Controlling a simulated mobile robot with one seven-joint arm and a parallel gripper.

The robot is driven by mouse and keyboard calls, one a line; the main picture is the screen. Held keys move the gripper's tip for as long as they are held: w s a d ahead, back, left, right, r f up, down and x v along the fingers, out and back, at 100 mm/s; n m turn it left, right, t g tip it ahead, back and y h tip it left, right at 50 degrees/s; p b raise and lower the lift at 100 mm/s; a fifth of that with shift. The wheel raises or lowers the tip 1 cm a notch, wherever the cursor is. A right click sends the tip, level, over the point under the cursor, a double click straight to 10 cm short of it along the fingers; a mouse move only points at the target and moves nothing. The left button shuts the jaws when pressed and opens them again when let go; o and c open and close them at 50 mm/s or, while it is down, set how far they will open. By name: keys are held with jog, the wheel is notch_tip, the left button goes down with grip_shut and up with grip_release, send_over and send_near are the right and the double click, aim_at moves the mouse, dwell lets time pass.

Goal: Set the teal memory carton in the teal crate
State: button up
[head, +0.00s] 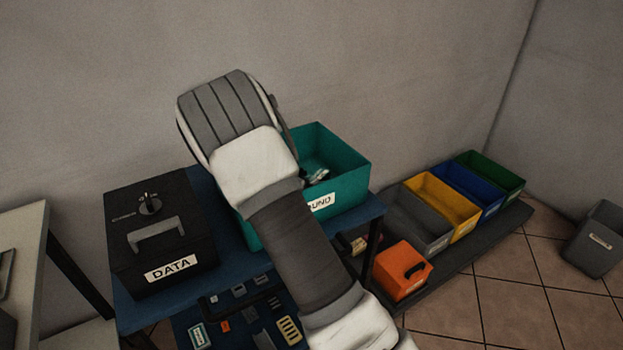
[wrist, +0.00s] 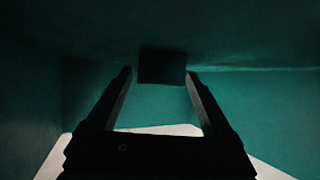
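The teal crate (head: 347,190) stands on the blue table (head: 240,268), its label partly covered by my arm. A small white and dark thing (head: 318,176) shows inside it, too small to name. My gripper is hidden behind my arm in the head view. In the wrist view my gripper (wrist: 160,73) is inside teal walls, its two fingers apart. A dark block (wrist: 162,66) shows at the fingertips, with a narrow gap on its left. It is too dark to tell its colour or whether it is the teal memory carton.
A black DATA box (head: 160,240) stands left of the crate. Small parts lie on a lower blue surface (head: 240,318). Grey, yellow (head: 442,200), blue and green bins and an orange box (head: 402,270) stand on the right. Tiled floor is clear in front of them.

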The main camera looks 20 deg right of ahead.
jog(key=shift+r, duration=0.3)
jog(key=p+v, duration=0.2)
jog(key=v, duration=0.5)
jog(key=shift+s+a, duration=0.15)
jog(key=shift+a, duration=0.05)
